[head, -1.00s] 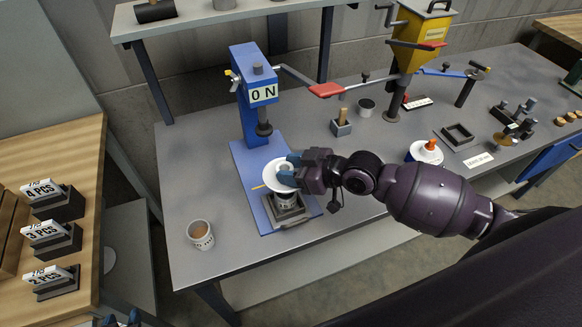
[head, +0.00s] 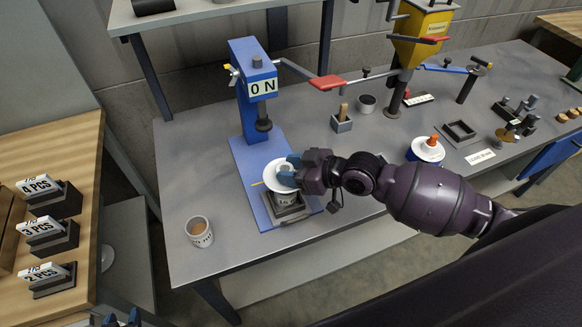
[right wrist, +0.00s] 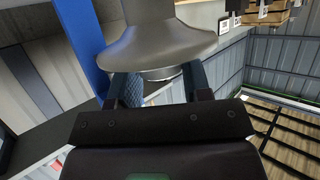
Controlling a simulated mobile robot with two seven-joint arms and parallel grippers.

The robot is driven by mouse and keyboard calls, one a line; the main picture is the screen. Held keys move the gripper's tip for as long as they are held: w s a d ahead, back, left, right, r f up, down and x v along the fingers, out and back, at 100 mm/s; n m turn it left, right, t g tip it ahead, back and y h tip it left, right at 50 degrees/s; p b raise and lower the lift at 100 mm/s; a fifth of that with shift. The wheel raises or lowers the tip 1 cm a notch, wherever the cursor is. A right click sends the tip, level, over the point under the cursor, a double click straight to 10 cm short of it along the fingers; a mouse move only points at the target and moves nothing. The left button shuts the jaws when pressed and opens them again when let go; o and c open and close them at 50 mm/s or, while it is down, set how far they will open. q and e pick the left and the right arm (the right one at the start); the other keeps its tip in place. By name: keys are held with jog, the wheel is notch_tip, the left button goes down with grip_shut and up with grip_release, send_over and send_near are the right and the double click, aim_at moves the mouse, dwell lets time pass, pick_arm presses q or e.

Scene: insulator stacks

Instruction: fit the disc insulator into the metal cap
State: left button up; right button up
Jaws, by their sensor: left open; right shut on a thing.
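My right gripper (head: 290,172) is shut on the white disc insulator (head: 273,182) above the blue press base. In the right wrist view the insulator (right wrist: 160,47) shows as a wide grey disc with a stem, at the fingers (right wrist: 158,88). Right below it in the head view, a light cup-shaped piece with dark marks, apparently the metal cap (head: 284,202), stands in a grey square holder (head: 293,216). The disc hides the cap's top, so I cannot tell whether they touch. My left gripper (head: 123,318) is open and empty at the bottom left edge, mostly out of frame.
The blue press (head: 250,95) with its red-handled lever (head: 328,82) rises behind the holder. A marked cup with brown filling (head: 199,232) stands front left.

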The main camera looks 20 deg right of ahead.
jog(key=shift+f+b, duration=0.65)
jog(key=shift+f, duration=0.35)
jog(key=o, duration=1.4)
jog(key=shift+c, duration=0.2)
jog(key=shift+f, duration=0.1)
jog(key=shift+s, duration=0.1)
jog(key=v, duration=1)
jog(key=shift+s+d+r, duration=0.2)
jog(key=shift+d+r, duration=0.05)
